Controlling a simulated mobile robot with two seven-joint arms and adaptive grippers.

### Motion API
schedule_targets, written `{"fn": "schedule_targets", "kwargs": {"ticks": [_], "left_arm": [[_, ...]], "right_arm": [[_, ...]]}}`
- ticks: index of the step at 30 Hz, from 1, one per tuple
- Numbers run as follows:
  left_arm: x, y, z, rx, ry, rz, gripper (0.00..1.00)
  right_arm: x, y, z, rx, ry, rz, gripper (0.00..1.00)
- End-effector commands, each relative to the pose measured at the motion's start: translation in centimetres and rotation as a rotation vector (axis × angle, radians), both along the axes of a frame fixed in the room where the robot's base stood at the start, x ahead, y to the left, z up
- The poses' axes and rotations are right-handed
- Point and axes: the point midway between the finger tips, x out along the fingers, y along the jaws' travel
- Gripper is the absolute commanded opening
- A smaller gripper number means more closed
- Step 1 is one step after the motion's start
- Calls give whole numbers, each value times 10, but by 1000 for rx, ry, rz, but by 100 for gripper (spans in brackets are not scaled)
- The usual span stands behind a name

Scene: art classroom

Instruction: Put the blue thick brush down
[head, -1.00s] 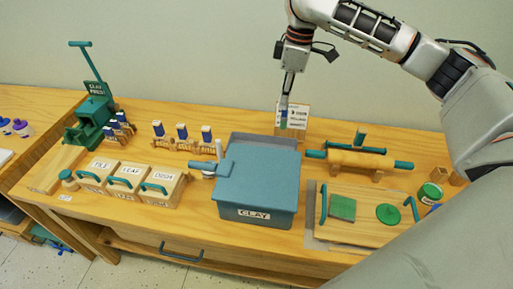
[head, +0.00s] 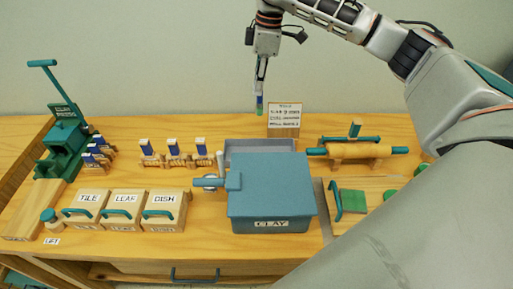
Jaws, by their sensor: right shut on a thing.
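My right gripper (head: 261,88) hangs from above near the back of the table, left of the sign card. It is shut on a small upright thing with a blue part and a green lower end, which I take to be the blue thick brush (head: 259,104). Most of it is hidden by the fingers or too small to make out. Its lower end appears in the air behind the grey tray; its exact height is hard to tell. My left gripper is not in view.
The wooden table (head: 225,128) holds a blue CLAY box (head: 270,190) with a grey tray (head: 262,146) behind it. A sign card (head: 284,118) stands at the back. A rolling pin (head: 362,151) lies right, lidded boxes (head: 121,208) and a green press (head: 66,138) left.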

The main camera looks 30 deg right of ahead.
Motion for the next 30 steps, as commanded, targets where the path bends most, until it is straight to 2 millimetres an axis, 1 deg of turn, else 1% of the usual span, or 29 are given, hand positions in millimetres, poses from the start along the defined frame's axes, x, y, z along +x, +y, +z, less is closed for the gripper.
{"fn": "schedule_targets", "kwargs": {"ticks": [1,5,8,12,15,18,21,26,30], "left_arm": [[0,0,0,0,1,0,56],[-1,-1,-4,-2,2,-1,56],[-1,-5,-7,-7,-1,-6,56],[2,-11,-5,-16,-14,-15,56],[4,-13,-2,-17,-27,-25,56],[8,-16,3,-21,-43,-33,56],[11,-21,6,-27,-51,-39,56],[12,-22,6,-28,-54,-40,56],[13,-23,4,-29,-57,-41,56]], "right_arm": [[-1,0,-11,0,6,1,0],[-2,0,-42,0,6,0,0],[-2,0,-67,0,6,0,0],[-2,1,-102,1,5,1,0],[-1,0,-123,0,5,0,0],[-1,0,-139,1,3,-1,0],[0,0,-147,1,1,0,0],[-1,0,-155,0,1,0,0],[-1,0,-174,1,3,-1,0]]}}
